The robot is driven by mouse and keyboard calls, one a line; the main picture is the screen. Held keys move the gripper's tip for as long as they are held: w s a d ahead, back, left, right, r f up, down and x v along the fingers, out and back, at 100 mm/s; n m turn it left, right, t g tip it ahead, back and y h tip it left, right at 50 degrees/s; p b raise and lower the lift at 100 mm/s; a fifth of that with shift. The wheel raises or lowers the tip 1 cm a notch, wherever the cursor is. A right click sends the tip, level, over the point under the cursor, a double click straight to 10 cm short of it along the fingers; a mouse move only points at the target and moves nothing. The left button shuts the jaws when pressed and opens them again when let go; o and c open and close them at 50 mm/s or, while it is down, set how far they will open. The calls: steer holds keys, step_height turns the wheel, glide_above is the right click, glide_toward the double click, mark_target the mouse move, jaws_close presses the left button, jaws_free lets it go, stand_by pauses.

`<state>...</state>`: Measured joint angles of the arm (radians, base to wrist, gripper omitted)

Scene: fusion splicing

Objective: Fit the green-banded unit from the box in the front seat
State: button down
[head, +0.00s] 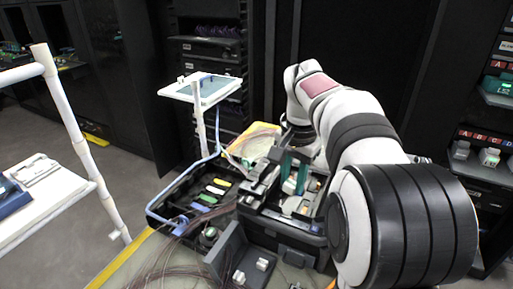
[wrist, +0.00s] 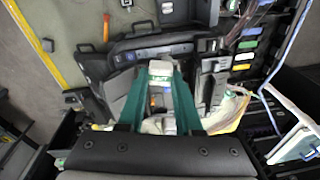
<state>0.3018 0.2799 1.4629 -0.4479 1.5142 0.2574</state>
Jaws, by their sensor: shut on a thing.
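My gripper (wrist: 160,76) has long teal fingers and is shut on a small white block (wrist: 160,67) at the fingertips. No green band on it can be made out. In the head view, my gripper (head: 292,178) points down over the dark splicing machine (head: 295,234); the held block is too small to tell there. The open black box (head: 160,207) to the left holds a row of coloured units, including a green one (head: 207,198), which also shows in the wrist view (wrist: 246,57). I cannot tell which seat is the front one.
A black bracket (head: 228,250) with small white blocks (head: 262,264) stands in front of the machine. Thin dark cables run over the box's front edge. A white stand with a tray (head: 202,88) rises behind the box. A white-railed cart (head: 50,190) is at left.

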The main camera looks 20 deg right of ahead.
steer(key=d+m, duration=0.5)
steer(key=d+f+m+g, duration=0.1)
steer(key=d+m, duration=0.4)
steer(key=d, duration=0.1)
steer(key=d+f+m+g, duration=0.1)
steer(key=d+m, duration=0.4)
steer(key=d, duration=0.1)
steer(key=shift+w+m, duration=0.1)
steer(key=shift+m, duration=0.2)
glide_above(309, 196)
steer(key=f, duration=0.7)
steer(key=shift+w+a, duration=0.1)
steer(key=shift+w, duration=0.1)
steer(key=shift+f, duration=1.8)
steer(key=shift+f, duration=0.45)
steer(key=c, duration=0.6)
jaws_free()
